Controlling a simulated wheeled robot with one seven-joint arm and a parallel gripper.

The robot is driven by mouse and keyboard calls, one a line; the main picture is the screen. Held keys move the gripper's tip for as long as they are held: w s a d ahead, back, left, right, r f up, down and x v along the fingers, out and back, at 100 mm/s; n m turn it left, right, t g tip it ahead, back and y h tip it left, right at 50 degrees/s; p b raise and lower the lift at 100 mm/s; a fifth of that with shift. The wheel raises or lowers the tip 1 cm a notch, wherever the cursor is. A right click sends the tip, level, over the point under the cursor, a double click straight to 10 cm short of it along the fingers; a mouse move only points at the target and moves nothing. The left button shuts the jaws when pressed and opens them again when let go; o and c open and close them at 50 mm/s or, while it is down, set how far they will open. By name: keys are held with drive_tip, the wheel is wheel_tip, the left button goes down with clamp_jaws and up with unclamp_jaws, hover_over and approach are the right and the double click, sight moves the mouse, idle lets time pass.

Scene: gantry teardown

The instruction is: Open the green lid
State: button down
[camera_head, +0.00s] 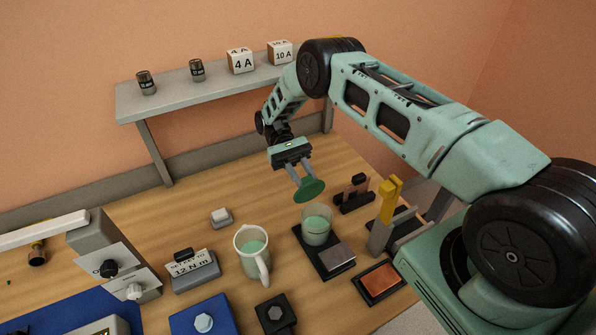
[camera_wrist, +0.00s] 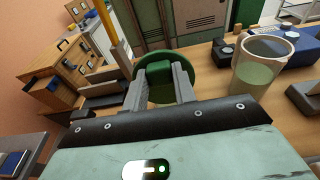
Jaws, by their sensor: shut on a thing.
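The green lid (camera_head: 311,190) is a round disc held tilted in the air by my gripper (camera_head: 302,178). It is above and apart from the clear container (camera_head: 317,230), whose top is uncovered and which has pale green contents. In the wrist view the lid (camera_wrist: 180,73) lies beyond my fingers, which are shut on its green knob (camera_wrist: 160,83). The container stands on a dark base (camera_head: 308,250) with a grey plate at its front.
A jug (camera_head: 250,254) with green contents stands left of the container. A yellow-topped post (camera_head: 388,200) and an orange-topped pad (camera_head: 380,280) stand to the right. A dark holder (camera_head: 353,195) is behind. A shelf (camera_head: 190,85) runs along the wall.

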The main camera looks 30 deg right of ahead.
drive_tip(key=shift+f, duration=0.1)
idle(0.3)
drive_tip(key=c, duration=1.1)
unclamp_jaws()
drive_tip(key=shift+a+f+b, duration=0.1)
drive_tip(key=shift+b, duration=0.75)
